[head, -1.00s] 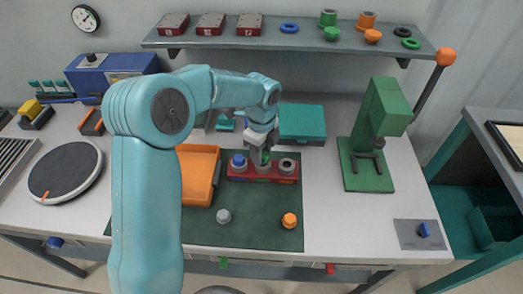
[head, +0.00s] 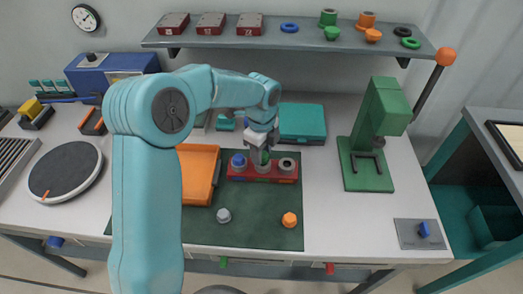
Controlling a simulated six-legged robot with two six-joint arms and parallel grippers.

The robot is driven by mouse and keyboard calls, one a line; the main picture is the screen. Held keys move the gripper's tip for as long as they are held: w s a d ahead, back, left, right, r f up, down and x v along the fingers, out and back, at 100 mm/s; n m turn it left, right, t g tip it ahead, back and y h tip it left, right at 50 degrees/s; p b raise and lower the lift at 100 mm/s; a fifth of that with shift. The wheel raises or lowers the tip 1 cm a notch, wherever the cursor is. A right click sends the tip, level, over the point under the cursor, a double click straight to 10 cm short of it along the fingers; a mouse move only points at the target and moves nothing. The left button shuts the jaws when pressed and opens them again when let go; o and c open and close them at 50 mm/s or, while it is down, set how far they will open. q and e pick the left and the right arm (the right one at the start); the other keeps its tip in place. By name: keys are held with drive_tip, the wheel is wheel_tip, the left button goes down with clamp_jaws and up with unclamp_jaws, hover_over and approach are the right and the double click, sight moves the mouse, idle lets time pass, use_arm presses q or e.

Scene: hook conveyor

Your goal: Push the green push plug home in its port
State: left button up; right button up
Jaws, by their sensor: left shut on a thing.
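My left gripper (head: 260,158) points down over the middle port of the red port block (head: 237,178). It is shut on the green push plug (head: 264,157), of which only a small green patch shows between the fingers. The plug is at the middle port; how deep it sits is hidden by the fingers. A blue plug (head: 238,160) sits in the left port of the block. The right port (head: 287,164) is grey with a dark open hole. My right gripper is not in view.
An orange tray (head: 199,191) lies left of the block. A grey plug (head: 223,215) and an orange plug (head: 289,220) stand on the green mat (head: 255,236). A green press (head: 374,140) stands right; a teal case (head: 302,122) lies behind.

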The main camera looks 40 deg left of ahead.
use_arm(q)
drive_tip(key=shift+f+b, duration=0.35)
drive_tip(key=shift+f, duration=0.3)
drive_tip(key=o, duration=1.1)
drive_tip(key=shift+r, duration=0.15)
wheel_tip(320, 180, up, 16)
drive_tip(key=shift+r, duration=0.1)
